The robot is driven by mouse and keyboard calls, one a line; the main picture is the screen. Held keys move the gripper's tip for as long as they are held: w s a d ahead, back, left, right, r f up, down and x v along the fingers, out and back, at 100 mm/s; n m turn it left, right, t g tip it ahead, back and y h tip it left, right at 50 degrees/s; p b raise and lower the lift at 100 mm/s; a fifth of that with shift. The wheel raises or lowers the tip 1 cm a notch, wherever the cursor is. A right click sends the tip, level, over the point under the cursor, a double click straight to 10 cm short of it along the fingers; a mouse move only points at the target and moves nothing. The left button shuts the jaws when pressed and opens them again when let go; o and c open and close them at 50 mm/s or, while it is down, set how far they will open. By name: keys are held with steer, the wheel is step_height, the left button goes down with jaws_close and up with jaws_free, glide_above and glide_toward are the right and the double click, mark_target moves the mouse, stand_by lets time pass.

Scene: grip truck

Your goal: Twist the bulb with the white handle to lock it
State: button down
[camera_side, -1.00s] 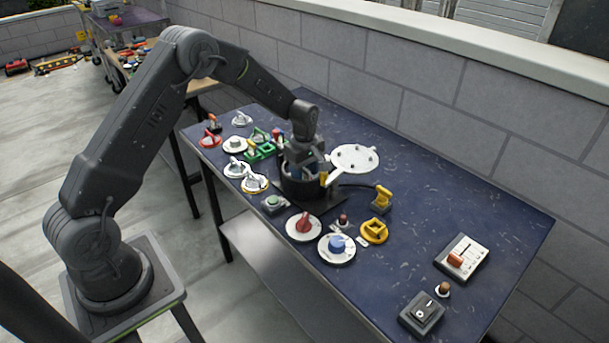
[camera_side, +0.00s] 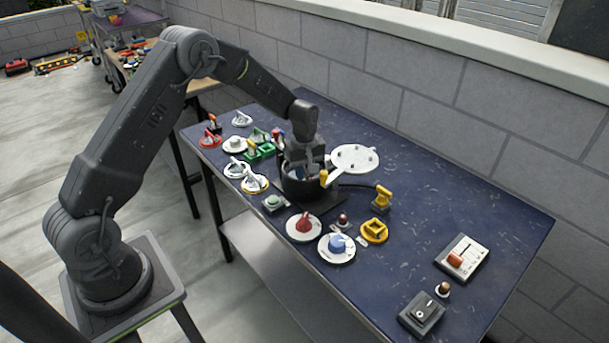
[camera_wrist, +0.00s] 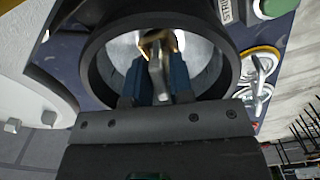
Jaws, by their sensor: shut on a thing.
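A round black housing (camera_side: 300,187) stands on the blue table, and its dark rim (camera_wrist: 236,60) circles the wrist view. My gripper (camera_side: 304,172) points down into it from above. In the wrist view my gripper (camera_wrist: 160,78) has its two blue fingers shut on a pale, upright handle (camera_wrist: 158,72) inside the housing. A brass-coloured part (camera_wrist: 157,42) shows at the handle's far end. The bulb under the handle is mostly hidden by the fingers and the housing wall. A white round lid (camera_side: 355,157) stands open beside the housing.
A yellow knob (camera_side: 383,196) is right of the housing. A red dial (camera_side: 305,226), a blue dial (camera_side: 337,246) and a yellow square handle (camera_side: 374,230) are in front. Several handles and knobs crowd the left. The table's right middle is clear. A wall runs behind.

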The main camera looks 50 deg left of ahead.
mark_target(305, 168)
steer(key=m, duration=1.2)
steer(key=shift+m, duration=0.4)
steer(key=c, duration=1.1)
jaws_free()
steer(key=shift+r, duration=0.15)
steer(key=shift+r, duration=3.65)
